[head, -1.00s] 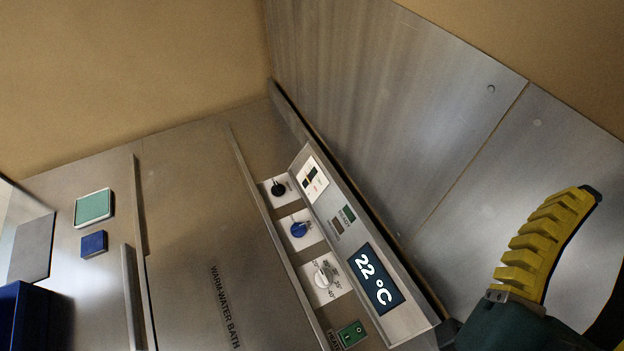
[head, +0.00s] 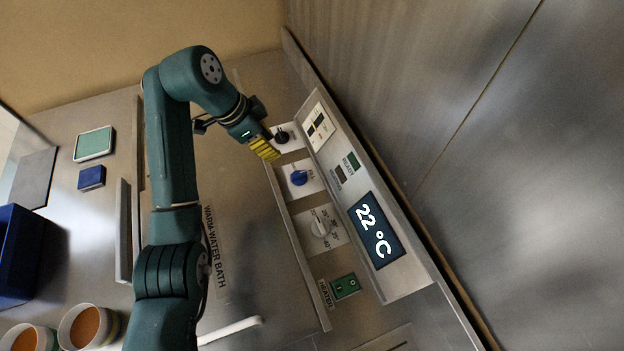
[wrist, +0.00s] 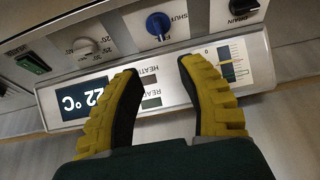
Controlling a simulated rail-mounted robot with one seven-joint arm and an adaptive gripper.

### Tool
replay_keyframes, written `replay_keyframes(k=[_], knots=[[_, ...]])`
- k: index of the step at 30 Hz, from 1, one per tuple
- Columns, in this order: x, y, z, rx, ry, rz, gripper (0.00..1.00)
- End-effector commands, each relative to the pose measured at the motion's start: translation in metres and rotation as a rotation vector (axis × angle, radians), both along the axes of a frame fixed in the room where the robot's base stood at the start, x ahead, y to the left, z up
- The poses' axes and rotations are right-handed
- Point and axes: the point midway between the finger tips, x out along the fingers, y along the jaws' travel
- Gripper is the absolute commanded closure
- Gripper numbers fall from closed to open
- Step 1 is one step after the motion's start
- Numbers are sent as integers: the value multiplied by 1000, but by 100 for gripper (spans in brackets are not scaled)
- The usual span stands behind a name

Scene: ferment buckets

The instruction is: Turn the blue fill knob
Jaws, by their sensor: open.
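The blue fill knob (head: 299,178) sits on a white plate on the control panel, between the black drain knob (head: 282,136) and the white temperature dial (head: 321,227). In the wrist view the blue knob (wrist: 158,24) is ahead of and between the spread yellow fingers, beyond their tips. My gripper (head: 266,148) is open and empty, over the panel close to the black knob in the head view. It does not touch the blue knob. In the wrist view both fingers of my gripper (wrist: 157,68) show, and the black knob (wrist: 243,7) is at the upper right.
A display (head: 376,230) reads 22 °C, with a green heater switch (head: 345,286) below. The water bath lid (head: 216,240) lies left of the panel. A steel wall rises on the right. Orange-filled cups (head: 88,326) and a blue bin (head: 20,255) are at left.

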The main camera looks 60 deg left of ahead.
Motion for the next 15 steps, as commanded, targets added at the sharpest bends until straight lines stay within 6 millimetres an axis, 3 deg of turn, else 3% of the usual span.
replay_keyframes(k=[5,15], knots=[[6,-2,-19,-11,4,-5,61],[37,-5,-94,-11,5,-4,61]])
